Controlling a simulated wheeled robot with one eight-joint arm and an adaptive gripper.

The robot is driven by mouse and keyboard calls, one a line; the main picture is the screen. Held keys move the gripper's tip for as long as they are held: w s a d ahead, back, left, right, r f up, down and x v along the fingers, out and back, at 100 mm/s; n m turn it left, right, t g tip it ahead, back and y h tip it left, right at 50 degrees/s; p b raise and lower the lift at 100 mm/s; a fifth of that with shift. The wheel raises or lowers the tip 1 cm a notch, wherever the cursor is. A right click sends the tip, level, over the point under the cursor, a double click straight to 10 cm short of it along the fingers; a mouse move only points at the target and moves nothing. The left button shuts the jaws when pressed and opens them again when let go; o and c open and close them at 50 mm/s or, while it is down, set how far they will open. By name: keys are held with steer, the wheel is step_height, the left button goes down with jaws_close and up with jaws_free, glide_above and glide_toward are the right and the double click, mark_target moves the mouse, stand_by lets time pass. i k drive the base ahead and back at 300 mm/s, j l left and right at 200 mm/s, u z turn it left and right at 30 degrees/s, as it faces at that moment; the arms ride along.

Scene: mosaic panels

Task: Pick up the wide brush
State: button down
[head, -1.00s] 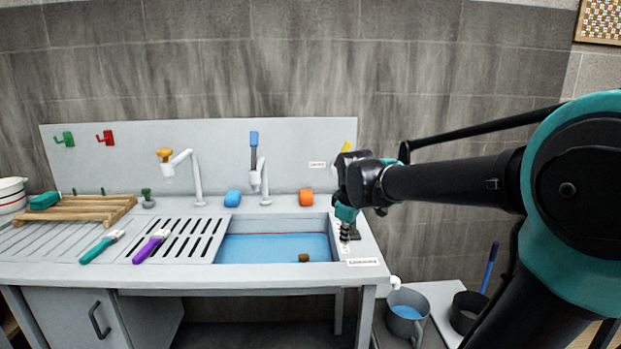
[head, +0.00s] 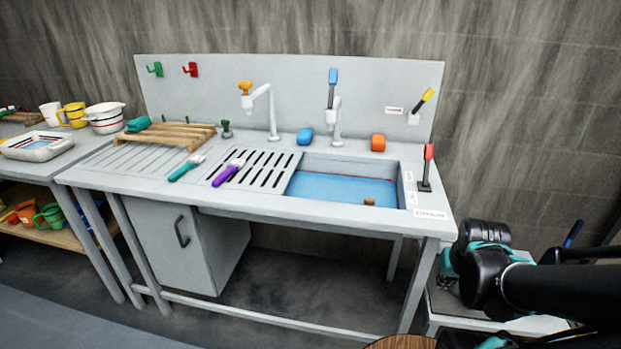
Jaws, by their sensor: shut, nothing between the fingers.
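Two brushes lie on the drainboard left of the basin. One has a teal handle and pale head (head: 187,168); the other has a purple handle and pale head (head: 229,171). I cannot tell for sure which is the wide brush. My gripper (head: 447,272) is low at the right, beside the sink unit's front right corner and well away from both brushes. It is shut and empty, small in view and partly hidden by my own wrist.
The sink basin (head: 340,188) holds blue water and a small brown block. Faucets (head: 272,112) stand behind it. A red-topped upright tool (head: 427,168) stands at the right rim. A wooden rack (head: 165,134) is on the left. A side table (head: 30,165) holds cups and a tray.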

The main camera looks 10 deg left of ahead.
mark_target(195, 161)
steer(key=u, duration=1.6)
